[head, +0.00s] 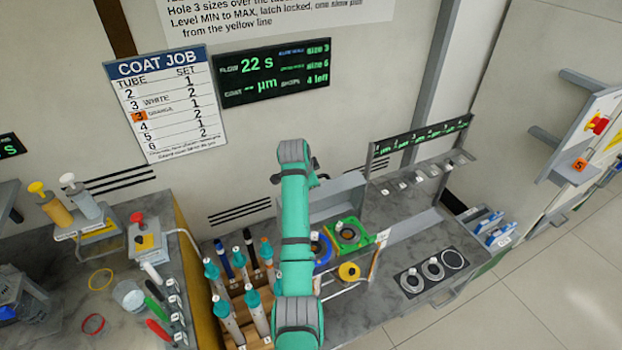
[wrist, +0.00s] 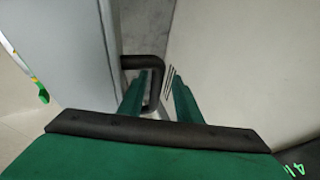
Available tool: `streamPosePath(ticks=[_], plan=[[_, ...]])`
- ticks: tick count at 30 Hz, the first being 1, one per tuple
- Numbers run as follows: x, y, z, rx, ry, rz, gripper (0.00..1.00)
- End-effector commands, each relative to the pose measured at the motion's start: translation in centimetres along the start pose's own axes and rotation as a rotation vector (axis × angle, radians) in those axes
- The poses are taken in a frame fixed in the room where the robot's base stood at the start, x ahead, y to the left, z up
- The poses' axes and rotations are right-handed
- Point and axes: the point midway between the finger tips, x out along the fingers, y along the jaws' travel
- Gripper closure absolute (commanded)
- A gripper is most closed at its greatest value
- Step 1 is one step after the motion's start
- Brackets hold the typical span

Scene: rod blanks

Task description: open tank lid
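In the wrist view my gripper (wrist: 158,80) has two green fingers standing apart. A dark looped handle (wrist: 143,61) lies at the fingertips, and one leg of it shows between the fingers with a gap to the right finger. The handle is beside a grey upright panel (wrist: 75,45), which may be the tank lid; I cannot tell for sure. In the head view my teal arm hides the gripper and the handle. A grey box-like housing (head: 342,190) shows just right of the arm and may be the tank.
A rack of teal-capped bottles (head: 228,308) stands left of my arm. Round dark holders (head: 433,269) are further right. A plain wall (wrist: 245,60) is close on the right in the wrist view.

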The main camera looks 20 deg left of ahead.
Motion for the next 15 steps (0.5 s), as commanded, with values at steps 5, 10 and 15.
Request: streamPosePath(ticks=[5,10,15], plan=[[-1.2,-0.1,0.0,0.0,0.001,-0.003,0.69],[-4.2,-0.1,0.0,0.0,0.001,-0.004,0.69],[-7.3,-0.1,0.0,0.001,0.0,-0.003,0.69]])
